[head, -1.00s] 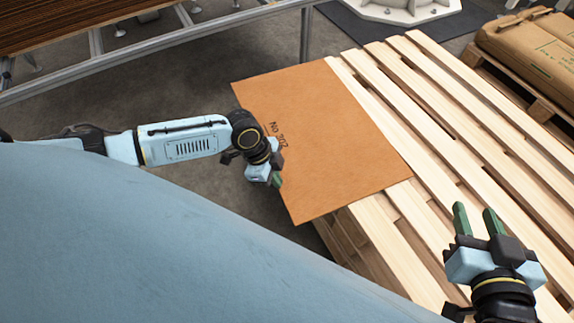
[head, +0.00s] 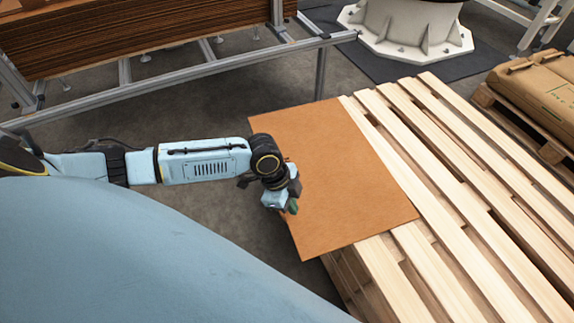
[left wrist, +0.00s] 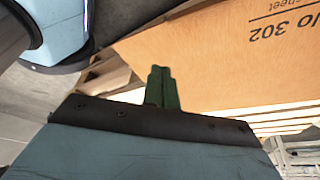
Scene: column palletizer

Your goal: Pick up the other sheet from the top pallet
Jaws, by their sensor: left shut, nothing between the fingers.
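A flat orange-brown sheet (head: 350,175) lies on the top wooden pallet (head: 455,195), with its left part sticking out past the pallet's edge. My right gripper is out of view.
A metal-framed rack (head: 200,70) with a stack of brown sheets (head: 130,35) stands at the back left. A white machine base (head: 405,30) is behind the pallet. Brown sacks (head: 540,85) lie on another pallet at the right. Grey floor shows left of the pallet.

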